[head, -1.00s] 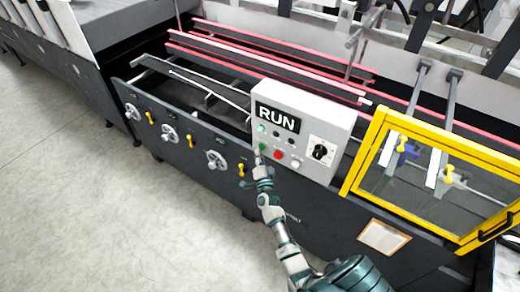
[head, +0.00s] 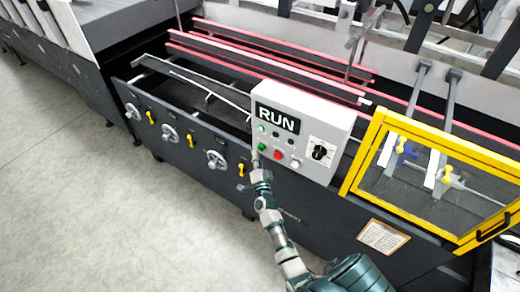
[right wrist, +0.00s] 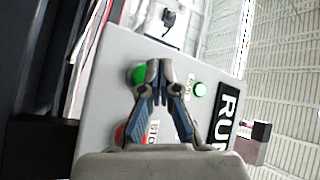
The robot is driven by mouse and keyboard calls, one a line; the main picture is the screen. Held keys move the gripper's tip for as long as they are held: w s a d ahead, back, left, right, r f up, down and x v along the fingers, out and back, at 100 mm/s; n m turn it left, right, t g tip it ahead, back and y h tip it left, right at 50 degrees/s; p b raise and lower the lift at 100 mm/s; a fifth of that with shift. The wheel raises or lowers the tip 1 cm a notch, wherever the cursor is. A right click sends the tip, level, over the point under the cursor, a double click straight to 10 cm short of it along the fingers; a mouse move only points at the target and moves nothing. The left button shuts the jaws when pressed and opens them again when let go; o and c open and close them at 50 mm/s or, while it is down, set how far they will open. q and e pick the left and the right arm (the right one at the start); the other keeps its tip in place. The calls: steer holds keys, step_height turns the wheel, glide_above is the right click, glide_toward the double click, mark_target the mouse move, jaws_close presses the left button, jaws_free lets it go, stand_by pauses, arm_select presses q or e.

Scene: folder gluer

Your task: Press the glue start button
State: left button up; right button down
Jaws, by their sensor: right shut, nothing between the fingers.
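The grey control box (head: 303,140) stands on the machine's front edge, with a black display (head: 277,119) reading RUN. A green button (head: 262,147) is low on its left side; it shows in the right wrist view (right wrist: 137,74) too. I take it for the glue start button, but its label is not readable. My right gripper (head: 254,155) is shut and empty beside the green button, to its left in the head view. In the right wrist view its fingertips (right wrist: 158,72) overlap the button's right edge; contact cannot be told. My left gripper is not in view.
A red button (head: 278,155), a white button (head: 295,163) and a black knob (head: 319,151) share the panel. A small green lamp (head: 262,128) is above the green button. A yellow-framed guard (head: 362,152) stands right of the box. The floor (head: 120,220) at left is clear.

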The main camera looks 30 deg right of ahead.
steer(key=a, duration=0.1)
steer(key=s+a+p, duration=0.1)
steer(key=a, duration=0.1)
steer(key=s+a, duration=0.1)
steer(key=shift+a+p, duration=0.35)
stand_by(0.7)
steer(key=s+a+f+n+g+y, duration=0.2)
steer(key=s+a+f+n+y, duration=0.15)
steer(key=f, duration=0.75)
steer(key=s+a+f+n+g+y, duration=0.25)
steer(key=s+a+f+n, duration=0.2)
steer(key=f, duration=0.65)
steer(key=s+a+f+n+g+y, duration=0.25)
steer(key=s+f, duration=0.25)
steer(key=f, duration=0.7)
steer(key=s+a+f+n+g+b, duration=0.15)
steer(key=s+f+n+g, duration=0.3)
steer(key=s+f, duration=1.05)
steer(key=s+d+f+n+g, duration=0.1)
steer(key=s+f+n+g, duration=0.1)
steer(key=s, duration=1.1)
steer(key=s+d+f+n+g, duration=0.1)
steer(key=s+f+g, duration=0.2)
steer(key=s, duration=1)
steer(key=shift+d+f+n+g, duration=0.25)
steer(key=shift+n+g, duration=0.15)
steer(key=shift+g, duration=0.35)
